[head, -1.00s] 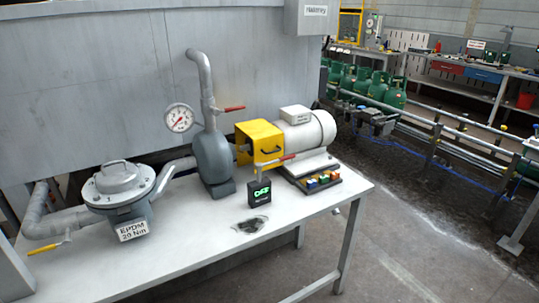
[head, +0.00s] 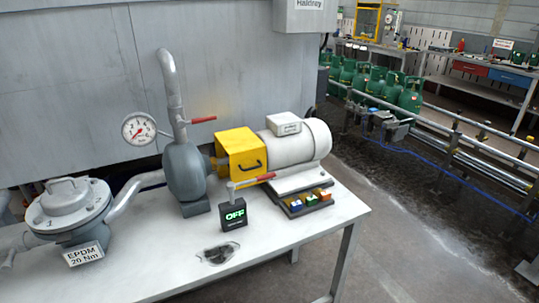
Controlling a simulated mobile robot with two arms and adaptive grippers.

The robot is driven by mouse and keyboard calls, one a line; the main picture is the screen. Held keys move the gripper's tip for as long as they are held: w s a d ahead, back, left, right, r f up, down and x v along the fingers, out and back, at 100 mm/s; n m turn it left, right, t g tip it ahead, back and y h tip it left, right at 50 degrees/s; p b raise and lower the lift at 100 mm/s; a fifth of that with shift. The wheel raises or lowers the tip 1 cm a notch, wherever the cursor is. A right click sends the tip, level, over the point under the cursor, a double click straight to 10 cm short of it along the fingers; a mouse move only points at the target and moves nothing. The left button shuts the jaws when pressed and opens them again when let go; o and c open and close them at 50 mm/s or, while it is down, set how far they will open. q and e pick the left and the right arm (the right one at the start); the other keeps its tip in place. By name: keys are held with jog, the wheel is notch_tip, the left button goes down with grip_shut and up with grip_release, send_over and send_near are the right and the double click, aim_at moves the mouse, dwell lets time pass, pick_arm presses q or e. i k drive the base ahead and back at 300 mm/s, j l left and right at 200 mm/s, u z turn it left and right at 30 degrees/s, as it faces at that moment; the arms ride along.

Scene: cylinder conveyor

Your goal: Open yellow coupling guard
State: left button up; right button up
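The yellow coupling guard (head: 238,149) sits over the shaft between the grey pump (head: 186,175) and the white motor (head: 298,142) on the bench. It looks closed. A dark handle (head: 252,166) shows on its front face. Neither of my grippers is in the head view.
The white bench (head: 320,222) carries a black box reading OFF (head: 233,214), a tray of coloured blocks (head: 307,202), a flanged grey housing (head: 68,208) and a dark patch (head: 217,254). A pressure gauge (head: 139,128) stands left of the pump pipe. The front bench top is mostly clear.

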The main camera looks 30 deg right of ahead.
aim_at(247, 154)
jog(key=l+u, duration=0.15)
jog(key=l, duration=0.45)
jog(key=l+u, duration=0.2)
jog(key=l, duration=0.35)
jog(key=l+u, duration=0.15)
jog(key=l, duration=0.45)
jog(key=k+l+u, duration=0.2)
jog(key=l, duration=0.4)
jog(key=l+u, duration=0.15)
jog(key=l, duration=0.4)
